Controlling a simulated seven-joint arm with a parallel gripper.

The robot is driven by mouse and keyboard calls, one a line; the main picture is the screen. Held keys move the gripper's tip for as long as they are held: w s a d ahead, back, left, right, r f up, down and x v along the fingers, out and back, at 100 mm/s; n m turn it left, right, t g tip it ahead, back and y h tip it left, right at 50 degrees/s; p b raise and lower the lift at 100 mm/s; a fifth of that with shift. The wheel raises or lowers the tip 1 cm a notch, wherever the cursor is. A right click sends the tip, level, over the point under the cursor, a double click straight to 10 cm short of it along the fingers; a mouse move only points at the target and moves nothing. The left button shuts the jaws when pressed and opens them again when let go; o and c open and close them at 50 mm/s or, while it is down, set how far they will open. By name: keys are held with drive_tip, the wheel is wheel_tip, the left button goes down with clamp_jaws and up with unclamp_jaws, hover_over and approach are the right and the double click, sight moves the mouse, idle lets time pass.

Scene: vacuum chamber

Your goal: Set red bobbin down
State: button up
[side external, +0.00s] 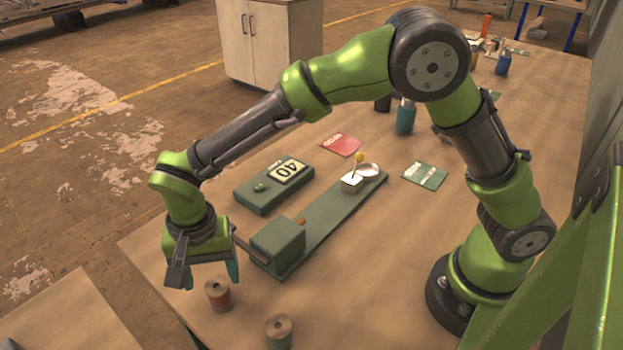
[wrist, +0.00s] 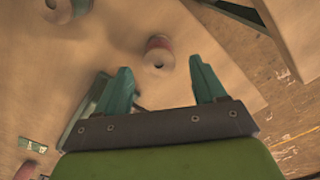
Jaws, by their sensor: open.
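The red bobbin (side external: 218,295) stands upright on the wooden table, near its front left edge. In the wrist view the red bobbin (wrist: 158,50) lies just beyond the gap between my fingertips, with its pale round top and centre hole showing. My gripper (side external: 204,276) is open and empty, its fingers apart above and slightly left of the bobbin in the side view. Both fingers also show in the wrist view (wrist: 160,68), and neither visibly touches the bobbin.
A green bobbin (side external: 279,332) stands to the right of the red one. Behind are a green winder (side external: 277,243) with a long base and a counter box (side external: 272,187) reading 40. Red (side external: 343,145) and green (side external: 425,175) cards lie farther back. The table edge is close on the left.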

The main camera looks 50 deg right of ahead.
sight(215, 288)
wheel_tip(215, 288, up, 9)
drive_tip(key=d+r+t+y, duration=0.1)
drive_tip(key=d+r, duration=0.5)
drive_tip(key=d, duration=0.2)
drive_tip(key=s+d+r+n+t+y, duration=0.1)
drive_tip(key=s+d+r+n+t, duration=0.1)
drive_tip(key=s+d, duration=0.5)
drive_tip(key=d+r+t, duration=0.1)
drive_tip(key=d+r, duration=0.1)
drive_tip(key=d, duration=0.4)
drive_tip(key=shift+n+t+y, duration=0.3)
drive_tip(key=shift+o, duration=0.4)
drive_tip(key=s+d+f+n+t, duration=0.1)
drive_tip(key=s+d+f+t, duration=0.1)
drive_tip(key=s+d, duration=0.3)
drive_tip(key=shift+s+d+t, duration=0.15)
drive_tip(key=shift+s+t, duration=0.05)
drive_tip(key=shift+t, duration=0.1)
